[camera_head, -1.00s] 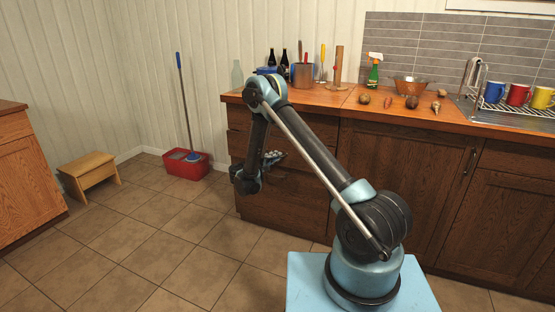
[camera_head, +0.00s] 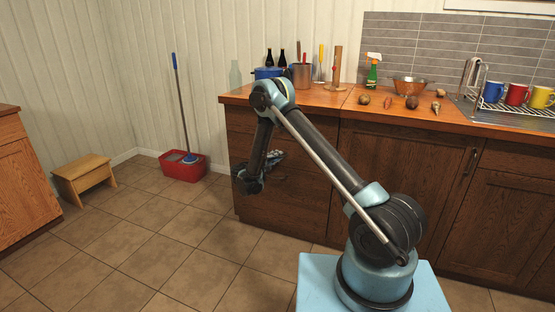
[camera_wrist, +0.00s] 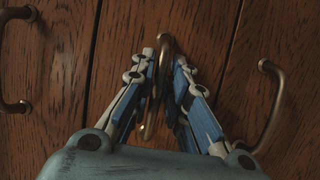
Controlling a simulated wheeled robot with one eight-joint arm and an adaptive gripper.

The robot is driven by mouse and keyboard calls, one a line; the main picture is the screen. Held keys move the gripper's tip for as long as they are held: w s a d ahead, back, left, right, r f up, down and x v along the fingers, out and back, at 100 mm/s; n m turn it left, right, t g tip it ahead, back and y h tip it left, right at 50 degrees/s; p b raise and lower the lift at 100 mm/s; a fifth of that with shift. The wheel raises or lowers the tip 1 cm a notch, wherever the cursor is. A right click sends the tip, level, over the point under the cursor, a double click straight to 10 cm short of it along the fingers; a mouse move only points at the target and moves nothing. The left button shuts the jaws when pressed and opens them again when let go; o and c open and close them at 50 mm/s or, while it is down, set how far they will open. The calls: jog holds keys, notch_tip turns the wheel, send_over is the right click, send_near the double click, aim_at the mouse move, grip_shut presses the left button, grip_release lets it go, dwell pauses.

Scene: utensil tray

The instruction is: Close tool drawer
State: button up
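A wooden drawer unit (camera_head: 290,212) stands at the left end of the counter, below its top. Its fronts look about flush in the head view, though my arm covers part of them. In the wrist view, a wooden front (camera_wrist: 205,40) with a brass handle (camera_wrist: 165,42) fills the middle. My gripper (camera_wrist: 165,58) is at this handle, with one finger on each side and a gap between the fingertips. The handle runs close beside the left finger; contact is unclear. In the head view my gripper (camera_head: 273,158) is small and dark against the fronts.
More brass handles show at the left (camera_wrist: 28,60) and right (camera_wrist: 275,105) of the wrist view. A red bucket (camera_head: 183,167) with a mop and a wooden stool (camera_head: 84,175) stand on the floor at left. The tiled floor between is clear.

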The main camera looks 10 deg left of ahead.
jog(key=v, duration=1.2)
jog(key=shift+d, duration=0.1)
